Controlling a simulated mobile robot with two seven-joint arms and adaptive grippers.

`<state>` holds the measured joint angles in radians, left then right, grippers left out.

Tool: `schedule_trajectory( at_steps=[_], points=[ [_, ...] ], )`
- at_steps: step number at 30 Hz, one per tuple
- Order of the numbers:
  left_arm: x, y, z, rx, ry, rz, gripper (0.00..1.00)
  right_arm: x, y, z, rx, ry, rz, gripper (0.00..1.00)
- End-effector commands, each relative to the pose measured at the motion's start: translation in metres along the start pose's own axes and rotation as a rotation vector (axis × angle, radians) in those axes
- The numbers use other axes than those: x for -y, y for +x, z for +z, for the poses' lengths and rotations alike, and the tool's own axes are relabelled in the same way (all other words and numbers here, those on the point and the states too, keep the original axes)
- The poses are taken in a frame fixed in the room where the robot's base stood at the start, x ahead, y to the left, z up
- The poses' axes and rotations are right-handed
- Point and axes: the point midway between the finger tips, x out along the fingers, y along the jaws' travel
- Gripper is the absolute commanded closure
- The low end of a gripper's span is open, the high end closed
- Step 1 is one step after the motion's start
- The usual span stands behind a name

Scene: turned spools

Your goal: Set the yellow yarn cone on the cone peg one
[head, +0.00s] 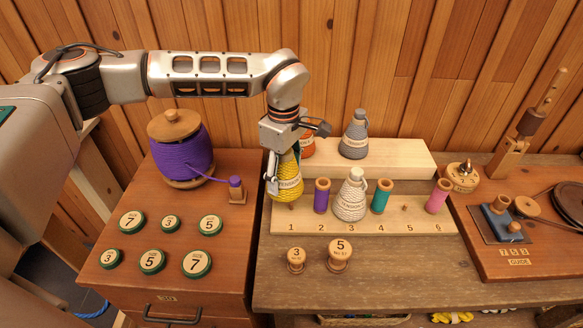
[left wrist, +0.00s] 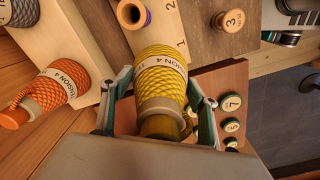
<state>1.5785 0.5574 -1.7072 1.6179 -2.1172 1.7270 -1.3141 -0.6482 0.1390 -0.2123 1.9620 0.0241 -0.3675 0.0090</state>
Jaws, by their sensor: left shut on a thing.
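The yellow yarn cone (head: 288,181) is held by my left gripper (head: 284,172), at the left end of the light numbered board (head: 422,224). In the left wrist view, the cone (left wrist: 161,82) sits between the two fingers (left wrist: 162,98). In the head view its wide lower end is over the spot marked 1. A small dark bit just below it may be cone peg one (head: 291,207); the cone and gripper hide most of that spot. I cannot tell whether the cone touches the board. My right gripper is not in view.
Beside it stand a purple spool (head: 321,195) at 2, a cream cone (head: 350,196) at 3, a teal spool (head: 381,197) at 4 and a pink spool (head: 438,197) at 6. Behind, orange (head: 308,145) and grey (head: 354,136) cones stand on a raised shelf (head: 400,157).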

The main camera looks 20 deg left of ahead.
Motion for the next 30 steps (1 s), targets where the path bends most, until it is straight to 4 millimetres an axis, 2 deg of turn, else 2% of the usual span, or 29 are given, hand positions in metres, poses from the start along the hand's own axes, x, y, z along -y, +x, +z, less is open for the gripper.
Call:
schedule_trajectory(
  at_steps=[3, 9, 17, 27, 30],
  points=[
    [-0.009, 0.0, 0.006, 0.005, -0.14, -0.006, 0.74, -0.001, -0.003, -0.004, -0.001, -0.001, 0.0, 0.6],
    [-0.015, 0.002, 0.011, 0.01, -0.257, -0.011, 0.74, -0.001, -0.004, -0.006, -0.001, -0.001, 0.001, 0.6],
    [-0.015, 0.012, 0.011, 0.01, -0.273, -0.012, 0.74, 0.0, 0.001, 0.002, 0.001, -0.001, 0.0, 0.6],
    [-0.014, 0.044, 0.012, 0.011, -0.272, -0.016, 0.74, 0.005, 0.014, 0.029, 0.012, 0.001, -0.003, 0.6],
    [-0.014, 0.049, 0.012, 0.01, -0.271, -0.014, 0.74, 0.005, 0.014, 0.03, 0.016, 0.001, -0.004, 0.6]
  ],
)
